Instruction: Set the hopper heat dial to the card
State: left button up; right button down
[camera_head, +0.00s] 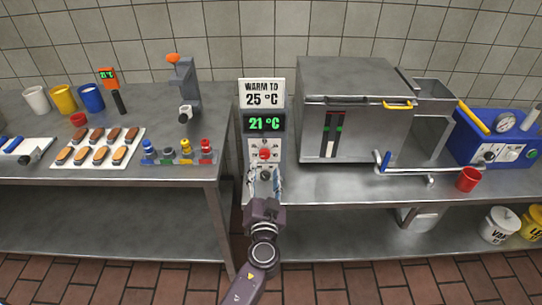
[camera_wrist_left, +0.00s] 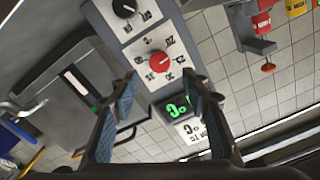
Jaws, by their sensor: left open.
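A white card (camera_head: 262,93) reading "WARM TO 25 °C" tops a narrow panel between the two tables. Below it a display (camera_head: 264,123) shows 21 °C in green. Under that is a red dial (camera_head: 265,154) on a white scale plate; it also shows in the left wrist view (camera_wrist_left: 160,62). A black dial (camera_wrist_left: 124,8) sits beside it on the same panel. My left gripper (camera_head: 264,180) is open in front of the panel, just below the red dial in the head view. In the left wrist view its fingers (camera_wrist_left: 165,85) are apart with nothing between them. My right gripper is not in view.
A steel hopper machine (camera_head: 360,85) with a yellow handle stands on the right table, near a red cup (camera_head: 468,179) and a blue unit (camera_head: 490,150). The left table (camera_head: 205,130) holds a tray of pastries, cups and coloured nozzles. The floor gap before the panel is narrow.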

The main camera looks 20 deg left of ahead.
aim_at(265, 156)
pick_arm(q)
jog(key=p+x, duration=0.1)
jog(key=x, duration=0.4)
jog(key=shift+w+a, duration=0.1)
jog(key=shift+w, duration=0.4)
jog(key=shift+w+a+f, duration=0.1)
jog(key=shift+w+a, duration=0.1)
jog(key=shift+w, duration=0.1)
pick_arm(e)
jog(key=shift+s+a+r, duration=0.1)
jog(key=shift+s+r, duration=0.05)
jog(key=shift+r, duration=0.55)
pick_arm(q)
jog(key=c, duration=1.2)
jog(key=shift+o, duration=0.2)
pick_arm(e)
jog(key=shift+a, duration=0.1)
